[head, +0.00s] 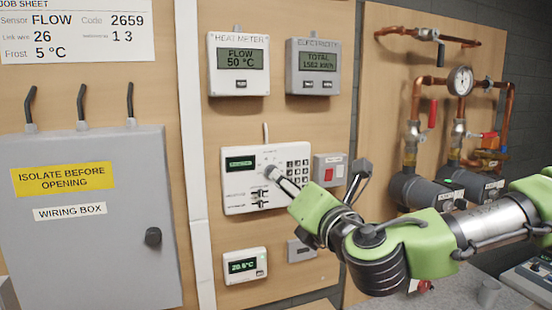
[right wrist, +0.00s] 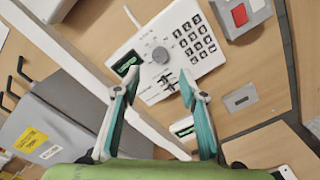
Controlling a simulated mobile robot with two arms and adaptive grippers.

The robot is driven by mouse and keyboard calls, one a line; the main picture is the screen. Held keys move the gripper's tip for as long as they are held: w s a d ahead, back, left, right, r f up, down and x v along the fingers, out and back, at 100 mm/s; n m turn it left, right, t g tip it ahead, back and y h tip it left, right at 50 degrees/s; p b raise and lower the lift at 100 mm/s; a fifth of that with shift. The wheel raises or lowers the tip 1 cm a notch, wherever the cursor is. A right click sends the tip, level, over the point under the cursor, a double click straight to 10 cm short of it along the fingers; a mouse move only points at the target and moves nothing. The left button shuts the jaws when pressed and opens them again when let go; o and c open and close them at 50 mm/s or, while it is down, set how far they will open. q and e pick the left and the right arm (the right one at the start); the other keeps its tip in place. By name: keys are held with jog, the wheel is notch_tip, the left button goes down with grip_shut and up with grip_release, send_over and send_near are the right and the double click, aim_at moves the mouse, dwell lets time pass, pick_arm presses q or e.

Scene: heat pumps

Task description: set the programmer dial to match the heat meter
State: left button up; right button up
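The heat meter (head: 239,62) on the wooden panel reads FLOW 50 °C. The white programmer (head: 238,195) is below it, with a small green display (head: 240,163) whose text is too small to read. Its grey round dial (head: 270,171) sits between display and keypad and shows clearly in the right wrist view (right wrist: 160,55). My right gripper reaches in from the right, its tip close to the dial in the head view. In the right wrist view my right gripper (right wrist: 158,80) is open and empty, fingers apart below the dial; contact cannot be told. My left gripper is out of view.
An electricity meter (head: 313,66) is right of the heat meter. A red switch (head: 329,172) is right of the programmer, a thermostat (head: 245,265) below it. The grey wiring box (head: 90,240) stands left, copper pipes (head: 415,95) right. A job sheet (head: 75,32) hangs top left.

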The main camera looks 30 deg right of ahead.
pick_arm(q)
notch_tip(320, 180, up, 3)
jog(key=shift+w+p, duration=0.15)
jog(key=shift+p, duration=0.8)
pick_arm(e)
jog(key=x, duration=0.8)
jog(key=shift+w, duration=0.2)
grip_shut()
